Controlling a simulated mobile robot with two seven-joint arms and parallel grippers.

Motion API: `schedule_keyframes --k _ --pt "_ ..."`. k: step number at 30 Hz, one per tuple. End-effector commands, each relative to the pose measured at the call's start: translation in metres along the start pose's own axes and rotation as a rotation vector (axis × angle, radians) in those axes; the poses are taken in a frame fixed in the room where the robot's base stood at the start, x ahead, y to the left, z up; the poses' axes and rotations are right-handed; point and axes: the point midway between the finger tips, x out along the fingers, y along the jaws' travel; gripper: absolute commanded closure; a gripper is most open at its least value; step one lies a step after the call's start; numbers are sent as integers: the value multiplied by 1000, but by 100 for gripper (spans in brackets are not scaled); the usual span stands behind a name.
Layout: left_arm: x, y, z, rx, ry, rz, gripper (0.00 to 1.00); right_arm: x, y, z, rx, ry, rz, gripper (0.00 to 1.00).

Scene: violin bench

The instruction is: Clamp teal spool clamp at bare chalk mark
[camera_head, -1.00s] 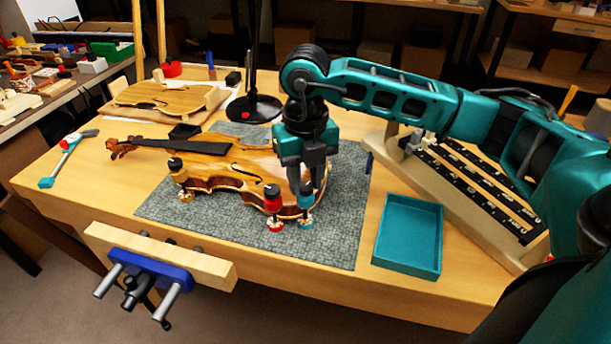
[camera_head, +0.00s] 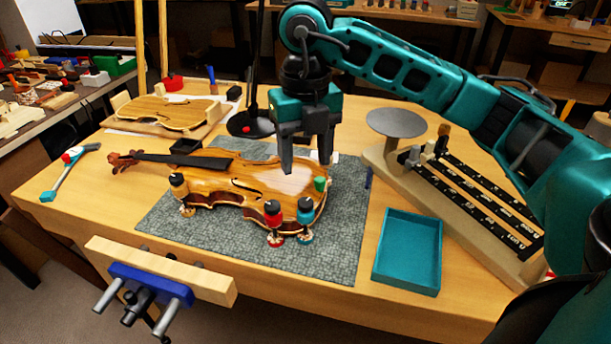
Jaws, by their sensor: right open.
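The teal spool clamp (camera_head: 305,215) stands upright at the near right edge of the violin body (camera_head: 245,183), right beside a red spool clamp (camera_head: 273,215). A black-topped spool clamp (camera_head: 178,187) stands at the body's left end, and a green-topped piece (camera_head: 320,184) at its right end. My right gripper (camera_head: 306,165) is open and empty above the right part of the violin, its fingers pointing down, apart from the teal clamp. I cannot make out a chalk mark. My left gripper is not in view.
An empty teal tray (camera_head: 408,252) lies right of the grey mat (camera_head: 330,240). A wooden rack with black strips (camera_head: 470,190) and a round grey disc (camera_head: 397,122) stand behind it. A vise (camera_head: 150,282) juts from the front edge. A lamp base (camera_head: 250,124) stands behind the violin.

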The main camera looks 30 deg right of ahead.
Motion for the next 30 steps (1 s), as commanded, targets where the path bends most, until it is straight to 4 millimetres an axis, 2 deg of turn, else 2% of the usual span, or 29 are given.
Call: schedule_keyframes --k 3,9,30 --pt "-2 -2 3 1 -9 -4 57 -23 0 1 1 -4 2 43" --pt "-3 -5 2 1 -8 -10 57 -40 0 0 0 -1 1 43" --pt "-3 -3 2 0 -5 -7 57 -41 0 0 0 0 0 43"
